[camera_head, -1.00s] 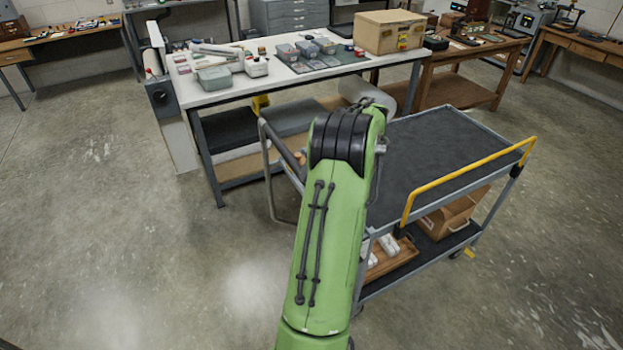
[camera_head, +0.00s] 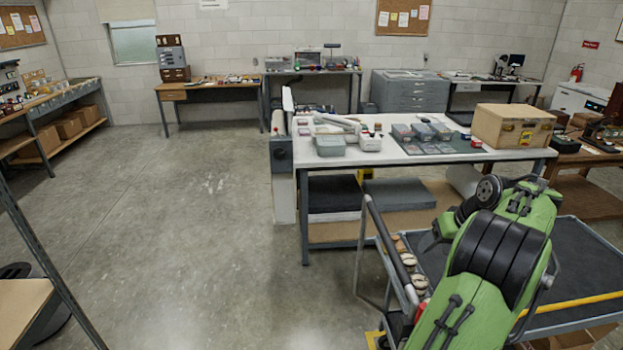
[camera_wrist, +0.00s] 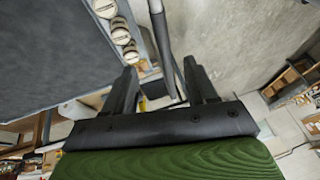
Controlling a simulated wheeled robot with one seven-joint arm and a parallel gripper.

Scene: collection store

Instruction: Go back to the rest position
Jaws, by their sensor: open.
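My gripper (camera_wrist: 160,82) shows in the wrist view with its two black fingers spread apart and nothing between them. In the head view my green arm is bent over the cart at the lower right, and the gripper's fingertips cannot be made out. The cart (camera_head: 592,258) has a dark top and a yellow rail. Several round pale objects (camera_head: 404,258) stand in a row by its left handle. They also show in the wrist view (camera_wrist: 121,35), just beyond the left finger and apart from it.
A white worktable (camera_head: 380,150) behind the cart bears grey containers, a green mat and a wooden box (camera_head: 512,127). A wooden shelf edge (camera_head: 22,303) and metal post stand at the near left. The floor (camera_head: 190,240) between is clear.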

